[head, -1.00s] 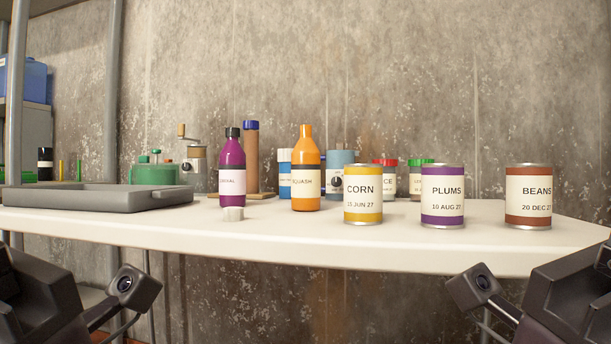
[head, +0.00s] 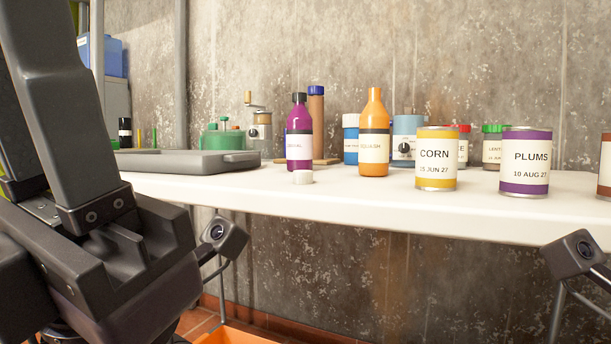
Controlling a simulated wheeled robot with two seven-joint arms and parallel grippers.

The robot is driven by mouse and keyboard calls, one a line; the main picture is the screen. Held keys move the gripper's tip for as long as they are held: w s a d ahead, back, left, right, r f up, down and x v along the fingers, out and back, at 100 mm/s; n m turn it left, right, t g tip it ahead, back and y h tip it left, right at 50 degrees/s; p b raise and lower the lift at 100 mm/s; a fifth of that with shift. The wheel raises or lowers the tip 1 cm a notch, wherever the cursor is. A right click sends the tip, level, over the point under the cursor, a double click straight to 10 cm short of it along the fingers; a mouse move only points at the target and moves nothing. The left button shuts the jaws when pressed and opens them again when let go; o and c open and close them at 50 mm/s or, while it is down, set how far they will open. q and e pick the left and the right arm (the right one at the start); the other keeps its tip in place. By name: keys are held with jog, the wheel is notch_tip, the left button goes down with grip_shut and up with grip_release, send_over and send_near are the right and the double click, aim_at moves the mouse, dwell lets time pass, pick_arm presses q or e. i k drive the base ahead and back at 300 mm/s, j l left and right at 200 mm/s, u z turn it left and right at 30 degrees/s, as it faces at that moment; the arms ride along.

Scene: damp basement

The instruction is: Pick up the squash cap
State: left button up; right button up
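My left arm fills the left side of the view, in front of and left of the shelf. The fingertips of both grippers are out of view, so nothing shows whether they hold anything.
The corn tin (head: 436,160) and plums tin (head: 525,163) stand right of the squash bottle near the shelf (head: 400,208) edge. A grey tray (head: 190,163) lies at left. The shelf around the cap is clear in front. An orange container (head: 255,334) is below.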

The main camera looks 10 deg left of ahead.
aim_at(300, 177)
jog(key=k+j, duration=0.1)
jog(key=j, duration=0.25)
jog(key=k+j, duration=0.15)
jog(key=j, duration=0.15)
jog(key=k+j, duration=0.1)
jog(key=j, duration=0.25)
jog(key=k+j, duration=0.15)
jog(key=j, duration=0.15)
